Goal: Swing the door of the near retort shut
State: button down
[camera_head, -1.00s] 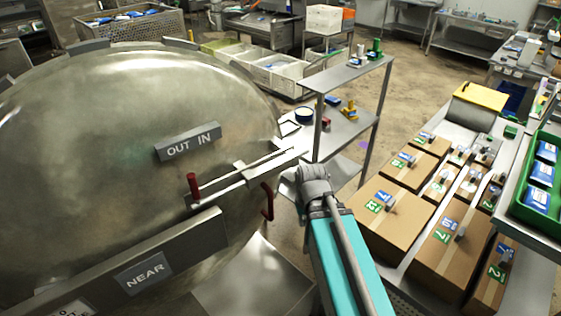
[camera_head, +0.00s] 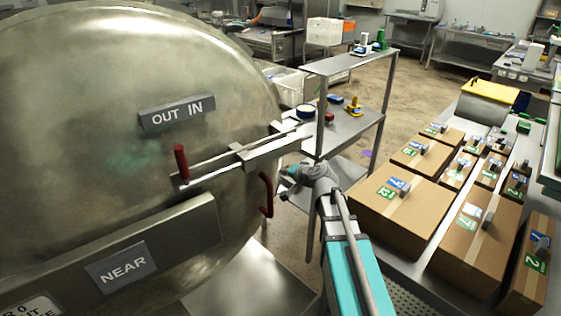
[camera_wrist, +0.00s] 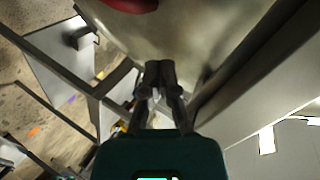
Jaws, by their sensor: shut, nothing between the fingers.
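The near retort's door (camera_head: 90,120) is a large domed metal disc filling the left of the head view. It bears an "OUT IN" plate (camera_head: 177,112), a "NEAR" plate (camera_head: 120,268), a sliding bar with a red upright knob (camera_head: 181,162), and a red curved handle (camera_head: 267,195) near its right edge. In the wrist view, the door's metal surface (camera_wrist: 190,35) lies beyond the fingertips, with a red part at the top. My gripper (camera_wrist: 160,70) is shut and empty, close to the metal; contact cannot be told. In the head view, my arm largely hides it beside the door's right edge.
A metal shelf rack (camera_head: 352,130) with small items stands just right of the door. A table with several cardboard boxes (camera_head: 400,205) is at right. Bare floor (camera_head: 400,85) shows behind the rack.

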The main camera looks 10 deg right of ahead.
jog(key=w+d+f+m+t+h+b, duration=0.2)
jog(key=w+d+m+t+h+b, duration=0.1)
jog(key=w+d+m+t+b, duration=0.2)
jog(key=w+d+m+b, duration=0.2)
jog(key=w+m, duration=0.1)
jog(key=shift+d+f+t, duration=0.25)
jog(key=shift+d+t, duration=0.05)
jog(key=shift+d, duration=0.1)
jog(key=shift+w, duration=0.1)
jog(key=a+b+x, duration=0.1)
jog(key=a+x, duration=0.1)
jog(key=x, duration=1)
jog(key=shift+a+f+b, duration=0.15)
jog(key=shift+a+b, duration=0.2)
jog(key=shift+a, duration=0.05)
